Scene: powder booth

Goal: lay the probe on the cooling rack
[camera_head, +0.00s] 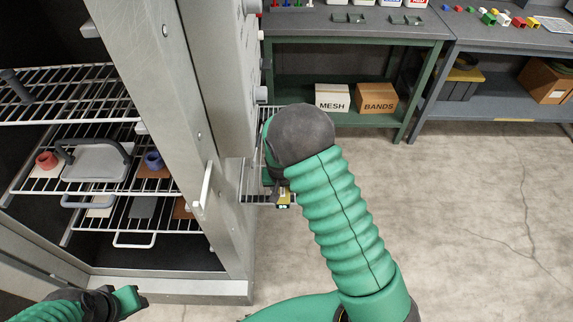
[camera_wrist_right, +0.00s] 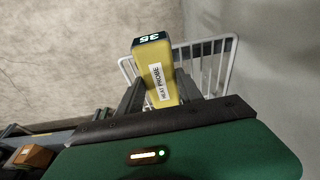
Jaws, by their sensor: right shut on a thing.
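The yellow heat probe (camera_wrist_right: 158,80) with a dark display end is held between the fingers of my right gripper (camera_wrist_right: 158,92), which is shut on it. In the head view only a small part of the probe (camera_head: 284,199) shows below my right wrist (camera_head: 278,182). The white wire cooling rack (camera_wrist_right: 232,62) is behind the probe in the wrist view; I cannot tell whether they touch. In the head view the rack (camera_head: 252,188) sticks out beside the oven, partly hidden by my right arm. My left gripper (camera_head: 130,299) is at the lower left, its opening unclear.
The open oven (camera_head: 200,262) at left has wire shelves (camera_head: 60,122) carrying a tray (camera_head: 95,163), cups and colour plates. A green bench (camera_head: 350,33) behind holds MESH (camera_head: 332,98) and BANDS (camera_head: 376,97) boxes. The floor at right is clear.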

